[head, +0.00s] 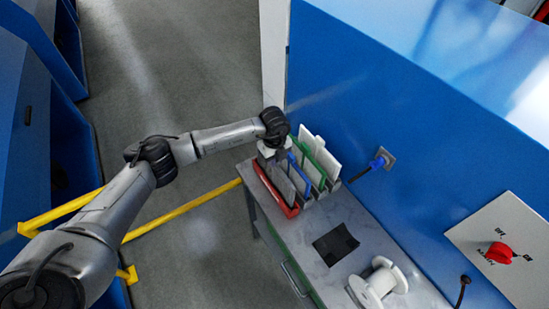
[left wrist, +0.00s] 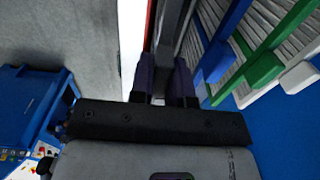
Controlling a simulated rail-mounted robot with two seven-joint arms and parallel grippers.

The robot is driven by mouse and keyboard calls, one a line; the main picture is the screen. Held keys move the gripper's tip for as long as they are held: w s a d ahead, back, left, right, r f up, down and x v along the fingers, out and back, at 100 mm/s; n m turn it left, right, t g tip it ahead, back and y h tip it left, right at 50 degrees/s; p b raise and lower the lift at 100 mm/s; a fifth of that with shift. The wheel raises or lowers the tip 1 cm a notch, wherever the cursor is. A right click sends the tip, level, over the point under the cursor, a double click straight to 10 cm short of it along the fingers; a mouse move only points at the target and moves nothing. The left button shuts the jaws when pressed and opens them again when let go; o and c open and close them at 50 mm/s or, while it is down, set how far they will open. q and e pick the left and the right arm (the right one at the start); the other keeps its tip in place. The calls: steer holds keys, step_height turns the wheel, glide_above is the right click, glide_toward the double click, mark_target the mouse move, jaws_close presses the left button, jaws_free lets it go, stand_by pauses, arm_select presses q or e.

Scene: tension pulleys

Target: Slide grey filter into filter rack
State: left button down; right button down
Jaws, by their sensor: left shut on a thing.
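My left gripper (head: 270,150) is over the left end of the filter rack (head: 309,201) on the bench. In the left wrist view its two dark fingers (left wrist: 163,82) are shut on the top edge of the grey filter (left wrist: 173,35). In the head view the grey filter (head: 279,181) stands upright between the red-edged panel (head: 284,207) and the blue-edged filter (head: 299,176). It is roughly in line with the other filters. Its lower edge is hidden, so I cannot tell how deep it sits in the rack. My right gripper is not in view.
Green-edged (head: 322,168) and white (head: 327,157) filters stand close by on the right. A black flat item (head: 336,244) and a white spool (head: 378,284) lie nearer on the bench. A blue wall (head: 360,110) rises behind. Yellow rails (head: 180,210) cross the floor at left.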

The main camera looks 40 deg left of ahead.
arm_select(q)
steer(key=shift+f, duration=0.15)
stand_by(0.3)
steer(key=shift+f, duration=0.15)
steer(key=shift+f+b, duration=0.8)
steer(key=shift+f, duration=0.4)
steer(key=c, duration=1)
jaws_free()
steer(key=shift+r, duration=0.1)
step_height(320, 180, up, 14)
steer(key=shift+f+b, duration=0.1)
steer(key=shift+b, duration=0.55)
